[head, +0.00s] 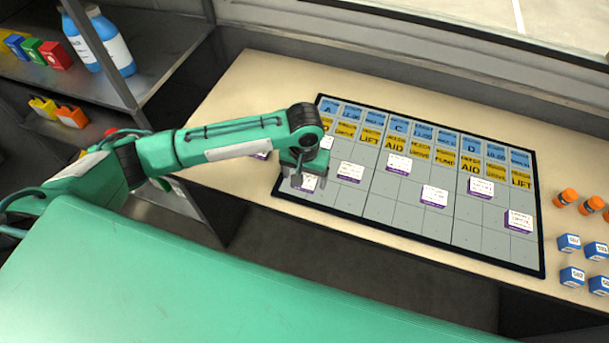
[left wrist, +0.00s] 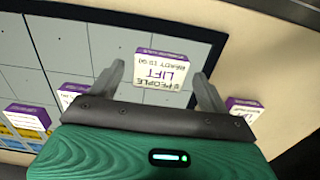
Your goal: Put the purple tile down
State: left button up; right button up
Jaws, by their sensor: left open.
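My left gripper (head: 298,182) is over the left front part of the grid board (head: 340,202) in the head view. A purple-edged tile with a white face (head: 309,183) is at its fingertips, partly hidden by the gripper. In the left wrist view, my open left gripper (left wrist: 159,76) has a finger on either side of this tile (left wrist: 161,70), which reads "LIFT". It lies face up near the board's edge. I cannot tell whether the fingers touch it. My right gripper is not in view.
Several other purple-edged tiles lie on the board, one at its middle (head: 434,196). Another tile (head: 260,155) lies left of the board, partly behind my arm. Orange-capped bottles (head: 566,197) and blue boxes (head: 571,277) stand at the right. Front-row cells are mostly free.

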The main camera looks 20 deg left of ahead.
aim_at(305, 180)
pick_arm(q)
notch_tip(305, 180, up, 12)
jog(key=shift+b, duration=0.45)
